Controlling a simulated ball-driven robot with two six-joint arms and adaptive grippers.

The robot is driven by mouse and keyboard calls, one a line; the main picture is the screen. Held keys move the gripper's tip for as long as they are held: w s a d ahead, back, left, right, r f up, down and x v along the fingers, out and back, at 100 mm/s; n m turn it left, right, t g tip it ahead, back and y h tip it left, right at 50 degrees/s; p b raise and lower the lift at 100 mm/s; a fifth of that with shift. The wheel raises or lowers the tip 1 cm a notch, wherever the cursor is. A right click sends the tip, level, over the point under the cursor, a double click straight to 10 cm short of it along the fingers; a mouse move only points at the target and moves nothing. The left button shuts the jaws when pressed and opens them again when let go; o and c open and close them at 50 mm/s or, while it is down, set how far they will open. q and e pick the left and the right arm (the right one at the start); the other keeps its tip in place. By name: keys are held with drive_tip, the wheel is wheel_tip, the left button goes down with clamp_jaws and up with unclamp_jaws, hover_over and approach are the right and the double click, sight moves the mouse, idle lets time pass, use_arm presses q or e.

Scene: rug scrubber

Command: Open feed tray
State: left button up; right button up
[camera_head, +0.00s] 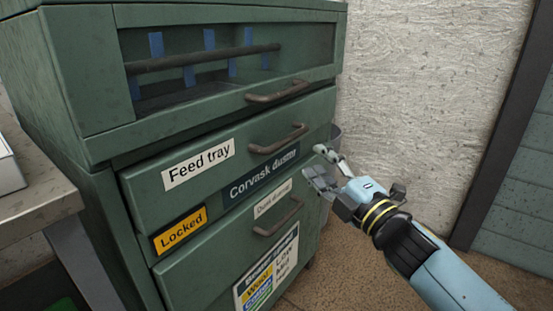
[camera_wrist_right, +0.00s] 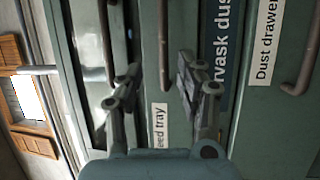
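The green feed tray (camera_head: 150,199) is the upper drawer of the cabinet, marked by a white "Feed tray" label (camera_head: 198,164). It looks shut. Its brown bar handle (camera_head: 278,139) also shows in the right wrist view (camera_wrist_right: 164,48), upright between the finger lines. My right gripper (camera_head: 318,162) is open and empty, right of the handle in the head view and apart from it. In the wrist view its two fingers (camera_wrist_right: 160,82) are spread either side of the handle's line, with the drawer front beyond. My left gripper is not in view.
Above is a windowed section with its own handle (camera_head: 277,91). Below is the dust drawer with a handle (camera_head: 279,218) and an orange "Locked" sign (camera_head: 180,230). A grey table (camera_head: 35,200) stands at left. A pale wall (camera_head: 430,90) lies behind my right arm.

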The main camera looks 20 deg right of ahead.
sight(292, 140)
drive_tip(key=x, duration=1.1)
drive_tip(key=shift+w+f, duration=0.15)
drive_tip(key=shift+f, duration=0.25)
drive_tip(key=shift+c, duration=0.3)
clamp_jaws()
